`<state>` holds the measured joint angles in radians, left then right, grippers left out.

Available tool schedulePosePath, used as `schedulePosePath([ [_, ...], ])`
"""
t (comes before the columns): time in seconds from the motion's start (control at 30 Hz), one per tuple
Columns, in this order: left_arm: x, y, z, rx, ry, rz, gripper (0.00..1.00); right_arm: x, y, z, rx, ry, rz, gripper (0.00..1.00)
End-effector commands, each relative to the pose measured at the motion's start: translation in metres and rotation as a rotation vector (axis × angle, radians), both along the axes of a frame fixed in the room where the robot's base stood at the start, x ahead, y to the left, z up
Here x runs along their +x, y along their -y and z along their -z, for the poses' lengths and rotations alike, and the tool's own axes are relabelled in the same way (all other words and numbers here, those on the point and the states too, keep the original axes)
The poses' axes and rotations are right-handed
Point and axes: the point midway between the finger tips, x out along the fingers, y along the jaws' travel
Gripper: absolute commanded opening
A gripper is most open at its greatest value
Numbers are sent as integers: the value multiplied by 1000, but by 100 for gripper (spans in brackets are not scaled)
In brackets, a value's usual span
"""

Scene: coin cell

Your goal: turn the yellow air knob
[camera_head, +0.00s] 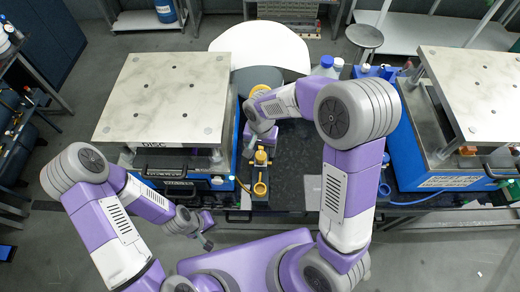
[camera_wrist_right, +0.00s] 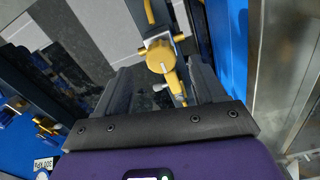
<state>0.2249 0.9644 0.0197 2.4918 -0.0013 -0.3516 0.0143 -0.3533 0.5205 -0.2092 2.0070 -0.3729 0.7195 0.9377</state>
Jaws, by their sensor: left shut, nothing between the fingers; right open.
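The yellow air knob (camera_wrist_right: 160,57) shows in the right wrist view as a round yellow cap with a short stub at its side. It lies beyond and between the fingertips of my right gripper (camera_wrist_right: 160,82), which is open with a dark finger on each side. I cannot tell whether the fingers touch it. In the head view the yellow knob (camera_head: 261,157) stands at the front of the dark bench, just below my right gripper (camera_head: 262,145), which is partly hidden by its wrist. My left gripper (camera_head: 206,241) is shut and empty, low in front of the bench.
A yellow ring-shaped part (camera_head: 260,188) sits at the bench's front. Blue presses with pale stone-like tops, left (camera_head: 165,95) and right (camera_head: 478,90), flank the dark work surface (camera_head: 300,165). A blue-capped bottle (camera_head: 326,66) stands behind my right arm. Open floor lies in front.

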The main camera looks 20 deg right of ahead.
Motion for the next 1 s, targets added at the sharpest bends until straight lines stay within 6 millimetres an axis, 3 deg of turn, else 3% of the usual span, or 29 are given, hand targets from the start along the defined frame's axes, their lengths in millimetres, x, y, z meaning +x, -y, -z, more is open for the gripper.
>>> schedulePosePath([
  [0.2,1,0,0,0,2,-1,0,0,0,29,0,-2,1,69],
  [0.57,1,0,0,0,2,-1,0,0,0,35,1,0,0,69],
  [0.93,1,0,0,0,2,-1,0,0,0,35,1,0,0,14],
  [1.0,1,0,0,0,1,0,0,0,0,35,1,0,0,13],
])
